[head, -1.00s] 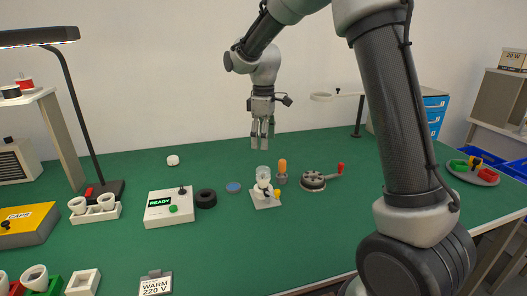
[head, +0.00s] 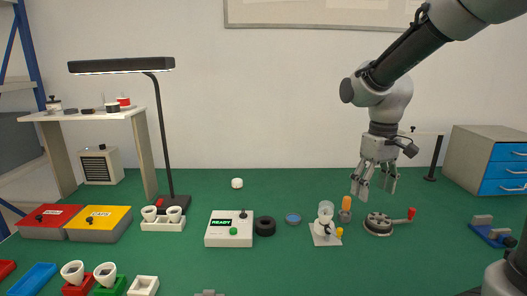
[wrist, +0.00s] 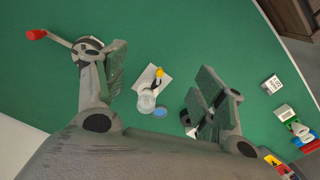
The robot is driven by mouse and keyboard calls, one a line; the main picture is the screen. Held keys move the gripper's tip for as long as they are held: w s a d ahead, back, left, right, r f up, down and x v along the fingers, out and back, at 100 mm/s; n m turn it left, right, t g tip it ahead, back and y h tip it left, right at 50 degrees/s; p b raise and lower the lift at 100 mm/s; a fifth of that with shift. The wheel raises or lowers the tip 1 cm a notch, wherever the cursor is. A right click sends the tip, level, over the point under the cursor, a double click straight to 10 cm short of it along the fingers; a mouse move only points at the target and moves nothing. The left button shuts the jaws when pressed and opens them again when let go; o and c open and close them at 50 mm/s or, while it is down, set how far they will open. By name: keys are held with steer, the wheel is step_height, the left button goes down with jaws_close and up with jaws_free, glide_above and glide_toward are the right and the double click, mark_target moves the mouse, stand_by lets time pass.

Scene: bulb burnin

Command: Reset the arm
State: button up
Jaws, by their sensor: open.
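My gripper (head: 375,184) hangs open and empty above the right part of the green table in the head view, its fingers pointing down. A white stand with a clear bulb (head: 325,212) and a yellow knob is on the table to the left below the gripper; the wrist view shows the bulb stand (wrist: 150,95) between the fingers. A round grey device with a red-handled crank (head: 379,223) lies below the gripper.
A white box reading READY (head: 229,229), a black ring (head: 265,226) and a blue disc (head: 293,218) are left of the stand. A desk lamp (head: 160,130), red case (head: 50,221) and yellow case (head: 98,223) stand further left. Blue drawers (head: 504,169) are at right.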

steer(key=s+d+r+m+t, duration=0.2)
steer(key=s+d+r, duration=0.1)
steer(key=s, duration=0.5)
steer(key=s+d+r+m+t, duration=0.2)
steer(key=s+d, duration=0.3)
steer(key=s, duration=0.4)
steer(key=shift+s+r+t, duration=0.15)
steer(key=shift+r+t, duration=0.15)
steer(key=shift+r, duration=0.35)
